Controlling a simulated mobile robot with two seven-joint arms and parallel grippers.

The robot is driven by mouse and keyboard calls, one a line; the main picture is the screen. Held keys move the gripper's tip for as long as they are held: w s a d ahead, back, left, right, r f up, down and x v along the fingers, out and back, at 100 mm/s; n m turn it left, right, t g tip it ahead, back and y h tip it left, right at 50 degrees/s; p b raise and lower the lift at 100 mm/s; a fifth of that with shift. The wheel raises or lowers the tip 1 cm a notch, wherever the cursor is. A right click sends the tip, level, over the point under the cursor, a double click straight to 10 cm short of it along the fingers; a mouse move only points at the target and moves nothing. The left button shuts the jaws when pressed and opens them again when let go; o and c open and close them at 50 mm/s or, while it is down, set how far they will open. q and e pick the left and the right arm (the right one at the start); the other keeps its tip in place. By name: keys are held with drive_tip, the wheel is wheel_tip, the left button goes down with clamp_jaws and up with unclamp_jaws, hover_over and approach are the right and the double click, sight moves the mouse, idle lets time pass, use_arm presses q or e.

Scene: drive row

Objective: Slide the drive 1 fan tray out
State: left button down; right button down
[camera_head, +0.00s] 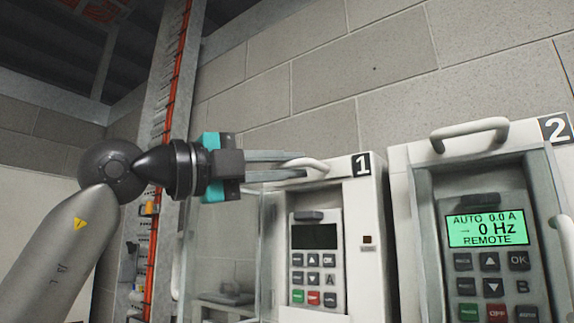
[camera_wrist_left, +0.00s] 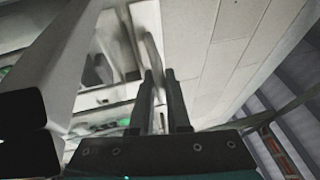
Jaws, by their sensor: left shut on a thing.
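Drive 1 (camera_head: 362,250) is a pale cabinet with a black "1" label, a dark screen and a keypad. A pale curved handle (camera_head: 316,164) stands at its top, where the fan tray is; the tray's body is not clearly visible. My left gripper (camera_head: 297,164) reaches in from the left with its two grey fingers level and shut on this handle. In the left wrist view, the fingers (camera_wrist_left: 158,76) are at the pale handle (camera_wrist_left: 152,50). My right gripper is not in view.
Drive 2 (camera_head: 405,215) stands close on the right, its green screen (camera_head: 487,229) lit with "0 Hz" and its own top handle (camera_head: 470,130). A clear panel (camera_head: 225,245) stands left of drive 1's keypad. A block wall (camera_head: 330,60) is behind.

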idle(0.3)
use_arm(q)
drive_tip(key=s+a+b, duration=0.1)
drive_tip(key=s, duration=0.1)
drive_tip(key=s+a+b, duration=0.1)
drive_tip(key=s, duration=0.1)
drive_tip(key=shift+a, duration=0.4)
drive_tip(key=c, duration=0.9)
unclamp_jaws()
drive_tip(key=shift+w, duration=0.1)
drive_tip(key=b+v, duration=0.4)
drive_tip(key=v, duration=1.1)
drive_tip(key=shift+a+b, duration=0.15)
drive_tip(key=shift+b, duration=0.15)
